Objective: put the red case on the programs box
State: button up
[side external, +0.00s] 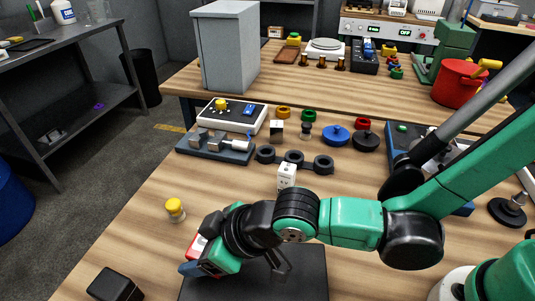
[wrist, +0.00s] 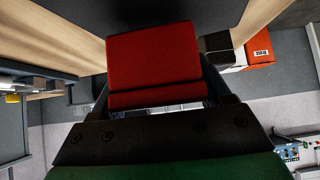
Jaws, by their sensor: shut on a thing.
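The red case (wrist: 152,58) fills the upper middle of the wrist view, between the two fingers of my gripper (wrist: 158,88). My gripper is shut on it. In the side view my gripper (side external: 213,258) is low at the front left of the table, beside the dark mat, with its fingertips largely hidden. Red, white and blue surfaces (side external: 196,248) show just left of it; I cannot tell which belong to the case. An orange-red box with a white label (wrist: 260,52) shows right of the case in the wrist view. I cannot confirm that it is the programs box.
A dark mat (side external: 297,280) lies under my arm. A white block (side external: 286,177) stands behind my wrist. Bare wood lies around the bottle.

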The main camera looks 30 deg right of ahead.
jog(key=shift+f, duration=0.45)
jog(key=shift+f, duration=0.15)
jog(key=o, duration=1.4)
jog(key=shift+c, duration=0.2)
